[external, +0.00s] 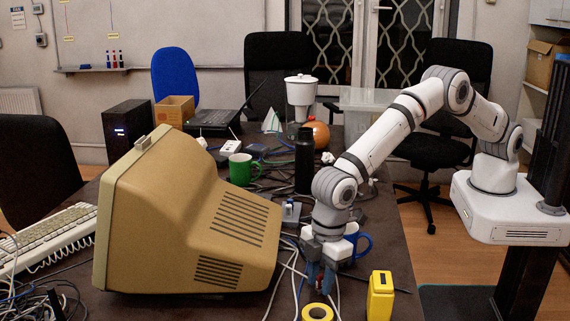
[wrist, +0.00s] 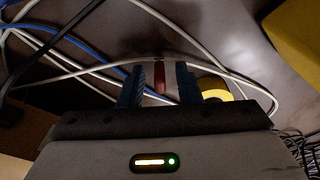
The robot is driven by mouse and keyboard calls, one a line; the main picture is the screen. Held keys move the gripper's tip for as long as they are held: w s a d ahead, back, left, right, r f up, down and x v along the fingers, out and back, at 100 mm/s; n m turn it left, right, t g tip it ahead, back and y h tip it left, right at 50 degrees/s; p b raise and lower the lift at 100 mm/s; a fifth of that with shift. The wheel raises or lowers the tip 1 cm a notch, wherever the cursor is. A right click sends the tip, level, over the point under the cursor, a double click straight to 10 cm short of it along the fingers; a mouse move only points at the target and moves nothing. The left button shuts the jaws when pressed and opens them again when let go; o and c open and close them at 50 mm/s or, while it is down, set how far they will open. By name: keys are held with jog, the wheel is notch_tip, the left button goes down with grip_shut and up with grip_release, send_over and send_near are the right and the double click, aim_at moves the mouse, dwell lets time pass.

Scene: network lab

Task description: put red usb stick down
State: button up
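The red usb stick (wrist: 160,79) shows in the wrist view between the two blue fingers of my gripper (wrist: 161,86). A pale strip shows between the stick and the right finger, so the fingers look apart around it and not closed on it. In the external view my gripper (external: 320,282) points straight down, low over the dark table (external: 395,262), right of the beige monitor. A little red shows between its fingers there. Whether the stick touches the table is hard to tell.
A yellow tape roll (external: 317,312) lies close in front of my gripper, and a yellow device (external: 380,296) stands to its right. White and blue cables (wrist: 75,50) run around the fingers.

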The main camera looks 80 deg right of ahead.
notch_tip(320, 180, up, 12)
jog(key=s+d, duration=0.1)
dwell(0.5)
jog(key=shift+r, duration=0.1)
jog(key=s+d+r+m, duration=0.2)
jog(key=d+r, duration=0.2)
jog(key=d, duration=0.6)
jog(key=s+d+r+m, duration=0.15)
jog(key=d+r, duration=0.35)
jog(key=d, duration=0.5)
jog(key=s+d+r+m, duration=0.1)
jog(key=s+d+r, duration=0.25)
jog(key=d, duration=0.75)
jog(key=s+d+f+m, duration=0.1)
jog(key=s+d+m, duration=0.1)
jog(key=s+d, duration=0.6)
jog(key=s+d+f+m+t+h, duration=0.1)
jog(key=s+d+m, duration=0.1)
jog(key=s+d, duration=0.6)
jog(key=s, duration=0.4)
jog(key=shift+s+f, duration=0.35)
jog(key=shift+f, duration=0.05)
